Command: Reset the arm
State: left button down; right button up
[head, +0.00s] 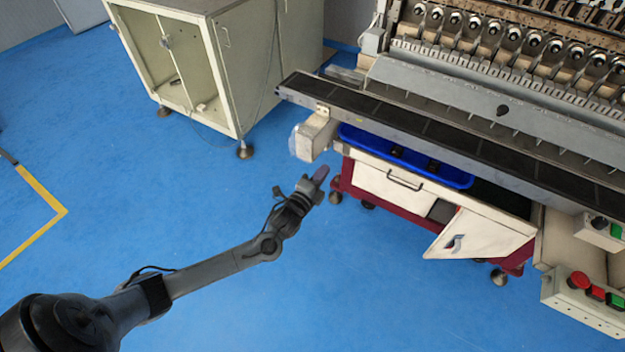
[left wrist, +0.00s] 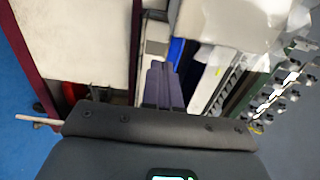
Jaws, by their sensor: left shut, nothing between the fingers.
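My left arm reaches in from the lower left in the head view. Its gripper (head: 320,174) is shut and empty, in the air over the blue floor, just left of the machine's cart. In the left wrist view the two dark purple fingers (left wrist: 162,86) lie together, with nothing between them. My right gripper is not in view.
The coil winder (head: 480,90) fills the upper right, with a dark conveyor (head: 420,120) along its front. Below it are a blue tray (head: 455,176) and a white-and-red cart (head: 375,184) with an open door (head: 480,235). A cabinet (head: 235,70) stands upper left. The floor (head: 330,290) is clear.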

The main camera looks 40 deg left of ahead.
pick_arm(q)
jog(key=s+d+f+n+g+h+p, duration=0.1)
jog(key=s+d+n+g+p, duration=0.3)
jog(key=s, duration=0.5)
jog(key=s+d+f+n+g+h+p, duration=0.1)
jog(key=s+d+f+n, duration=0.1)
jog(key=s+d, duration=0.65)
jog(key=s+d+r+n+g+h, duration=0.1)
jog(key=s+r+n+g, duration=0.1)
jog(key=s+n+g, duration=0.45)
jog(key=s+d+r+n+g, duration=0.1)
jog(key=s+r+n+g, duration=0.15)
jog(key=s, duration=0.65)
notch_tip(320, 180, up, 38)
jog(key=m+p, duration=0.1)
jog(key=p, duration=3.8)
jog(key=shift+r, duration=0.25)
jog(key=shift+w, duration=0.1)
